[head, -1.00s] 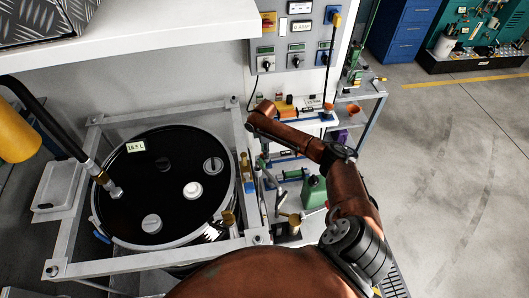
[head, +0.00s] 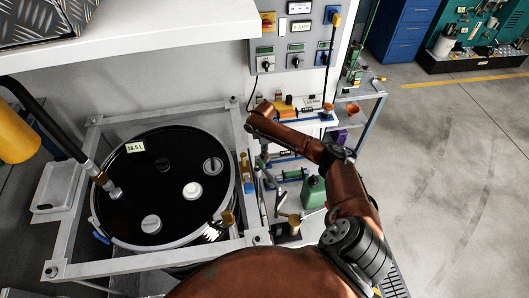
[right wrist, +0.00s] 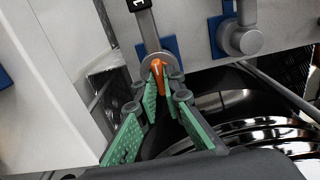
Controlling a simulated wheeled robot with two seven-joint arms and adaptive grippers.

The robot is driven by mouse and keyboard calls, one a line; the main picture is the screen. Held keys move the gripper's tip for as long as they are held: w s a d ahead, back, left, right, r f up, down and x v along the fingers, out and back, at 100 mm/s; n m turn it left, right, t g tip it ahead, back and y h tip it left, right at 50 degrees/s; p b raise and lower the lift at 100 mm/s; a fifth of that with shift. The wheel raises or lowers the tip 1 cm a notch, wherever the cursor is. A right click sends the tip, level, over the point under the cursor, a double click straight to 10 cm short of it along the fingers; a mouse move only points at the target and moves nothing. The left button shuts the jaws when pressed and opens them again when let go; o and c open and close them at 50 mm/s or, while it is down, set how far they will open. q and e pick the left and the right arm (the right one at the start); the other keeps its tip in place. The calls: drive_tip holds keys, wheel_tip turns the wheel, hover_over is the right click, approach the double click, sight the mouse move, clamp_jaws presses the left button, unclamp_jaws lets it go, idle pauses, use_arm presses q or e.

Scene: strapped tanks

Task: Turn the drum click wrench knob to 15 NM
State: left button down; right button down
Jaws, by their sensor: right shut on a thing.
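The drum click wrench knob (right wrist: 158,68) is a small orange piece at the end of a grey shaft in the right wrist view. My right gripper (right wrist: 162,92) has green pads that close in on it from both sides, and it is shut on the knob. A black label with a white "1" shows on the shaft above, cut off by the picture's top edge, so the full setting cannot be read. In the head view my right arm reaches in from the lower right beside the black drum (head: 180,170); the knob cannot be made out there. My left gripper is not in view.
A grey metal frame (head: 150,262) surrounds the drum. A control panel (head: 296,60) with switches is on the wall behind. Shelves with tools and a green can (head: 313,190) stand close to my right arm. The floor (head: 450,170) at right is open.

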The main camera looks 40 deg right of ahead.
drive_tip(key=shift+r+p, duration=0.1)
drive_tip(key=shift+p, duration=0.3)
drive_tip(key=m+p, duration=0.3)
drive_tip(key=shift+r, duration=0.1)
drive_tip(key=m+p, duration=0.2)
drive_tip(key=shift+m+p, duration=0.3)
drive_tip(key=shift+m, duration=0.1)
drive_tip(key=shift+m+p, duration=0.6)
drive_tip(key=shift+m, duration=0.3)
drive_tip(key=shift+f, duration=0.2)
drive_tip(key=c, duration=2)
unclamp_jaws()
drive_tip(key=shift+c, duration=0.2)
